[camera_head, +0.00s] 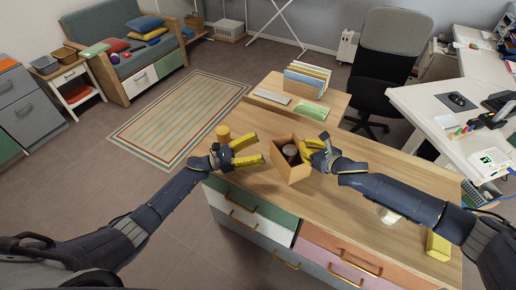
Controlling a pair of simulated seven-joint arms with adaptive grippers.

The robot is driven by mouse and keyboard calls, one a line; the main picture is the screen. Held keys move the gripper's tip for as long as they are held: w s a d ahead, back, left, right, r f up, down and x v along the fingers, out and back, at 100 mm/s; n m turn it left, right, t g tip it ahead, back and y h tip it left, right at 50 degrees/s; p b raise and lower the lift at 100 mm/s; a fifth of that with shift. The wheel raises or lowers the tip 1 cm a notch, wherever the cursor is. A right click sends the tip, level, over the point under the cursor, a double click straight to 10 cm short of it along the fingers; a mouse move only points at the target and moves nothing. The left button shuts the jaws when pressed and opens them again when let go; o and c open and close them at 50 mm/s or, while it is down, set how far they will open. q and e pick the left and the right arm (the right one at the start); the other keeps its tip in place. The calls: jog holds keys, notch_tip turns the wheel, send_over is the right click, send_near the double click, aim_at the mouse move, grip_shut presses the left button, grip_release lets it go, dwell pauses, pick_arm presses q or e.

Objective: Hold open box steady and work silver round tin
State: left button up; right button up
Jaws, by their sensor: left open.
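The open brown box (291,174) stands on the wooden desk between my two grippers. A dark, round object that looks like the silver round tin (290,150) shows inside the box, partly hidden by its walls. My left gripper (260,150) is open, with its yellow fingers spread and pointing at the left side of the box. Nothing shows between them. My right gripper (308,151) is at the right wall of the box, close to its upper edge. Its fingers overlap in this view, so I cannot tell whether they grip the wall.
A file rack (306,80) and green item (313,112) are at the back. The desk's front middle is clear.

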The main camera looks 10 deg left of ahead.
jog(key=o, duration=0.7)
jog(key=shift+c, duration=0.2)
